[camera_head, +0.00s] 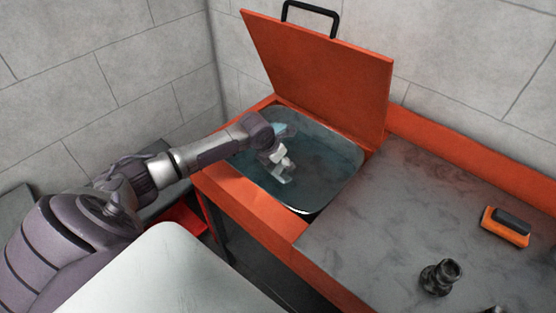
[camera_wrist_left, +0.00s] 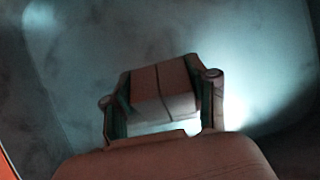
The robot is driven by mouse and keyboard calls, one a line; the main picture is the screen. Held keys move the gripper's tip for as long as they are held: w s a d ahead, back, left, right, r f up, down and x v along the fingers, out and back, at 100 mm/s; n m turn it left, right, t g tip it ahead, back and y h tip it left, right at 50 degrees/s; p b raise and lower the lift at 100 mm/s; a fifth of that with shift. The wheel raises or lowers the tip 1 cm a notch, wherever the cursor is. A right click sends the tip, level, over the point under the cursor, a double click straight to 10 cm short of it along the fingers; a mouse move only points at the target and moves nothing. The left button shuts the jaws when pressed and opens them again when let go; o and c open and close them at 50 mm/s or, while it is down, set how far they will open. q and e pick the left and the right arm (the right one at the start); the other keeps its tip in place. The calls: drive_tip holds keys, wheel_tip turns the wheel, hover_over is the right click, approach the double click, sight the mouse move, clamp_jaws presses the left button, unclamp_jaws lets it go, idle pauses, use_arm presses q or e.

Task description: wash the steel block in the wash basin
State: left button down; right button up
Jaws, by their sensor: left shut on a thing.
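The wash basin (camera_head: 335,157) is a metal tub with bluish liquid, set in an orange bench with its lid raised. My left arm reaches in from the left, and my left gripper (camera_head: 280,172) is inside the basin, low near the liquid. In the left wrist view, my left gripper (camera_wrist_left: 165,115) is shut on a block, the steel block (camera_wrist_left: 160,85), which shows between the two fingers with reddish-brown faces and a pale lower edge. In the head view the block is hard to make out beside the fingers. My right gripper is not in view.
The orange lid (camera_head: 325,75) stands open behind the basin. The grey worktop (camera_head: 390,220) to the right holds a dark round fitting (camera_head: 440,277) and an orange and black brush-like item (camera_head: 506,227). Much of the worktop between is clear. Block walls close off the back and left.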

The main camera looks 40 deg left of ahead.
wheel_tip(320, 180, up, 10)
drive_tip(key=p, duration=0.9)
drive_tip(key=shift+p, duration=0.35)
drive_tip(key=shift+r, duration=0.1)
idle(1.9)
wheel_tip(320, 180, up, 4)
drive_tip(key=p, duration=0.3)
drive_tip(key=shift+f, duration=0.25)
idle(0.4)
